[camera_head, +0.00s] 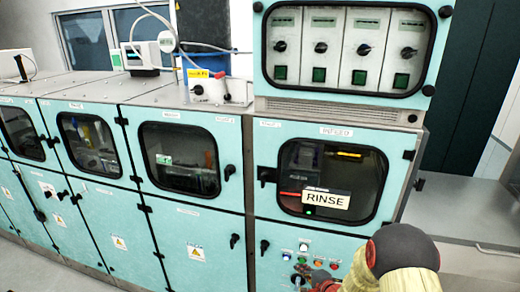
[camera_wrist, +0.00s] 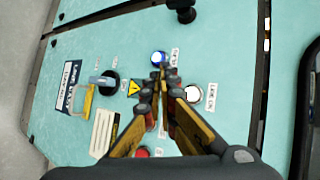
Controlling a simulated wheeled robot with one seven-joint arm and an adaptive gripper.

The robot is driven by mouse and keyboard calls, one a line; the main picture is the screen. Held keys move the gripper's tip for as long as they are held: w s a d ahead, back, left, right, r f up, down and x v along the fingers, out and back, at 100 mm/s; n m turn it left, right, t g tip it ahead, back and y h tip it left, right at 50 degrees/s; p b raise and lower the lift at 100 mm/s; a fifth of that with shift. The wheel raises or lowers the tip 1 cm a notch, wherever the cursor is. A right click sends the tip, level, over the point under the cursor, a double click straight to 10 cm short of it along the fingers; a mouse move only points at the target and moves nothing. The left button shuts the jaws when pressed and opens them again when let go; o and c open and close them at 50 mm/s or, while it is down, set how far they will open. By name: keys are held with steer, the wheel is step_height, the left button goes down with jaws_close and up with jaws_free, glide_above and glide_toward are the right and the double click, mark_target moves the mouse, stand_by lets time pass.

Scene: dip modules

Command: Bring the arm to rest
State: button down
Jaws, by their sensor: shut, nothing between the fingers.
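My gripper shows in the wrist view (camera_wrist: 166,76) with its yellow-brown fingers shut and nothing between them. Its tips are in front of a teal panel (camera_wrist: 220,60), just below a blue button (camera_wrist: 158,57) and left of a white button (camera_wrist: 193,93). I cannot tell whether the tips touch the panel. In the head view, my arm comes in at the bottom right and reaches left to the button panel (camera_head: 287,258) under the window with the RINSE sign (camera_head: 325,200). Part of the gripper is cut off at the bottom edge.
A black rotary switch (camera_wrist: 108,80) and a red button (camera_wrist: 142,152) are near my fingers. A black door handle (camera_wrist: 186,14) sticks out above. A row of teal cabinets (camera_head: 190,235) extends left, with a white device (camera_head: 145,52) on top. A grey counter (camera_head: 465,205) stands at right.

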steer(key=s+d+f+n+g+h, duration=0.25)
steer(key=s+d+f, duration=0.2)
steer(key=f, duration=0.25)
steer(key=s+d+r+n+g+h, duration=0.2)
steer(key=s+d+r+n+g, duration=0.15)
steer(key=s+n, duration=0.4)
steer(key=s+a+r+n+b, duration=0.1)
steer(key=s+a+r+b, duration=0.1)
steer(key=s+r, duration=0.6)
steer(key=s+a+r+n+b, duration=0.2)
steer(key=s+a+r+b, duration=0.1)
steer(key=s+r, duration=0.6)
steer(key=s+a+r+n+b, duration=0.2)
steer(key=s+r+b, duration=0.1)
steer(key=s+r, duration=0.6)
step_height(320, 180, up, 3)
steer(key=shift+s+a+r+b, duration=0.1)
steer(key=shift+s+a+b, duration=0.05)
steer(key=shift+a+b, duration=0.2)
